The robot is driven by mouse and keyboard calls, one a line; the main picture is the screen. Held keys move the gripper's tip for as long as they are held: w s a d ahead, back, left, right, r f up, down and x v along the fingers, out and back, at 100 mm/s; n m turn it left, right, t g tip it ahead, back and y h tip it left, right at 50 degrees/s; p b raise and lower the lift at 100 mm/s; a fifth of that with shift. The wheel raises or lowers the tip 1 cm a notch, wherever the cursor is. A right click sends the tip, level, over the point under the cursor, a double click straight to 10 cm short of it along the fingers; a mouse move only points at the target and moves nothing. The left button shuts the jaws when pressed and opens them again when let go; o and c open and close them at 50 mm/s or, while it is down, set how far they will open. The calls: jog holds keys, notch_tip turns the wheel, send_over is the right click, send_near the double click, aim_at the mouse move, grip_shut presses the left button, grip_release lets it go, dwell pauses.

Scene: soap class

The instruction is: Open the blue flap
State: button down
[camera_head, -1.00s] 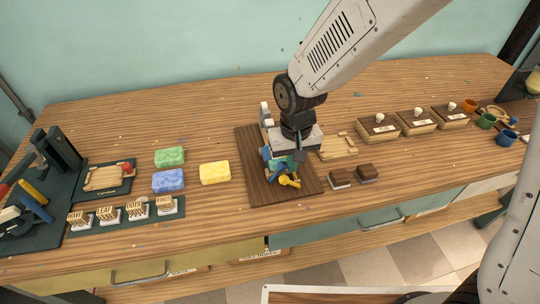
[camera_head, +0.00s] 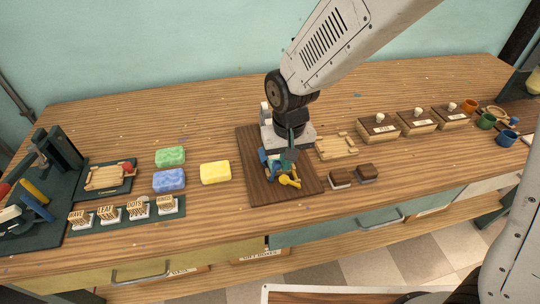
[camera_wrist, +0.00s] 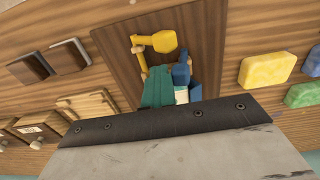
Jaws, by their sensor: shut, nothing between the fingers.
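A small jointed device with blue, teal and yellow parts sits on a dark wooden board (camera_head: 262,192). Its blue part (camera_head: 268,164), likely the flap, is at the device's left; it also shows in the wrist view (camera_wrist: 181,74), right of a teal piece (camera_wrist: 157,88). The yellow part (camera_head: 290,181) points toward the front edge; in the wrist view it is at the top (camera_wrist: 155,42). My gripper (camera_head: 291,152) is shut and empty, low over the back of the device. The gripper body hides part of the device, and I cannot tell whether the fingertips touch it.
Yellow (camera_head: 215,172), blue (camera_head: 168,180) and green (camera_head: 169,156) soap bars lie left of the board. Two small brown-topped blocks (camera_head: 367,173) and a light wooden tray (camera_head: 336,147) are to the right. Lidded boxes stand farther right. The table's front edge is clear.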

aim_at(273, 164)
jog(key=shift+s+f, duration=0.3)
jog(key=shift+f, duration=0.1)
jog(key=shift+s+a+r, duration=0.1)
jog(key=shift+s+a, duration=0.15)
jog(key=shift+a, duration=0.5)
jog(key=shift+s+a, duration=0.1)
jog(key=shift+a, duration=0.35)
jog(key=shift+a+f, duration=0.25)
jog(key=shift+a, duration=0.3)
jog(key=shift+d+r, duration=0.15)
jog(key=shift+r, duration=0.15)
jog(key=shift+w+r, duration=0.2)
jog(key=shift+w+d+r, duration=0.1)
jog(key=shift+d+r, duration=0.1)
jog(key=shift+r, duration=1.45)
jog(key=shift+d+r, duration=0.2)
jog(key=shift+r, duration=1.4)
